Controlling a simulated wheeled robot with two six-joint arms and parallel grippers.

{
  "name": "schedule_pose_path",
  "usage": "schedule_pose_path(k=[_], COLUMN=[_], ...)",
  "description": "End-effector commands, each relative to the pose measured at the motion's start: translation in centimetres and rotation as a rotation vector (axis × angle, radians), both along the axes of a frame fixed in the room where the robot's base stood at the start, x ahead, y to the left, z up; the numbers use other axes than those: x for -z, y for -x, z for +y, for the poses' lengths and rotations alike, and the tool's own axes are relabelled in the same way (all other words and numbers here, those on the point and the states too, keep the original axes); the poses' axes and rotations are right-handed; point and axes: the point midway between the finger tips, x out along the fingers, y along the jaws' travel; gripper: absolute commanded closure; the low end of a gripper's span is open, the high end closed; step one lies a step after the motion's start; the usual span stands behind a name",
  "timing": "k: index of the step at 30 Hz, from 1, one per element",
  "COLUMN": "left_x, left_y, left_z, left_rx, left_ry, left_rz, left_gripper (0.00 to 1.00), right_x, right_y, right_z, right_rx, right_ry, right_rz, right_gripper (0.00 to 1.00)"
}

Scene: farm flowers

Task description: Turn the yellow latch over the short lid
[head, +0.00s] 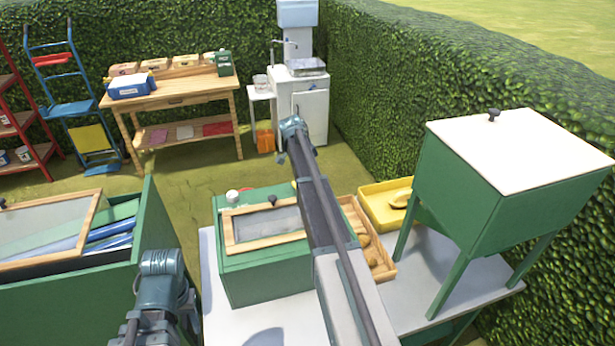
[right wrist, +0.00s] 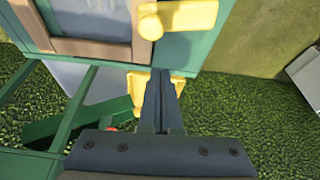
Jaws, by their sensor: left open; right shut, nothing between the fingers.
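The short lid (head: 265,228) is a glass pane in a wooden frame, lying on the green box (head: 265,272). The yellow latch (right wrist: 185,17) shows at the top of the right wrist view. Its rounded knob is at the edge of the lid's wooden frame (right wrist: 95,48), and its bar points right, away from the pane. My right gripper (right wrist: 160,78) is shut and empty, with its tips a little below the latch in that view; my arm hides it in the head view. My left gripper (head: 188,312) is open at the lower left, partly hidden by its own arm.
A green bin with a longer glazed lid (head: 50,230) stands at left. A yellow tray (head: 375,212), a wooden tray (head: 383,270) and a green box on legs (head: 475,205) are right of the short-lidded box.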

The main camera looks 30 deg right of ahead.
Motion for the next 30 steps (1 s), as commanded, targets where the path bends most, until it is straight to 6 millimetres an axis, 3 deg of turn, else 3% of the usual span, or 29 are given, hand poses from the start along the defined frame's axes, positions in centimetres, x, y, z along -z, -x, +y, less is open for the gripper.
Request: schedule_pose_path(k=[1, 16, 21, 30], left_x=[-0.7, -8.6, -9.6, -9.5], left_y=[0.0, 0.0, 0.0, 0.0], left_z=[0.0, 0.0, 0.0, 0.0], left_rx=[0.000, -0.016, -0.014, -0.013], left_ry=[0.000, 0.002, 0.002, 0.002], left_rz=[0.000, -0.001, 0.000, 0.000], left_gripper=[0.50, 0.50, 0.50, 0.50], right_x=[-0.7, -8.6, -9.6, -9.5], right_y=[0.1, -0.4, -0.4, -0.5], right_z=[-0.8, 2.4, 2.9, 3.0], right_rx=[0.001, -0.002, -0.001, 0.000], right_ry=[0.000, 0.000, 0.000, 0.000], right_rz=[0.001, 0.000, 0.000, 0.000], right_gripper=[1.00, 1.00, 1.00, 1.00])
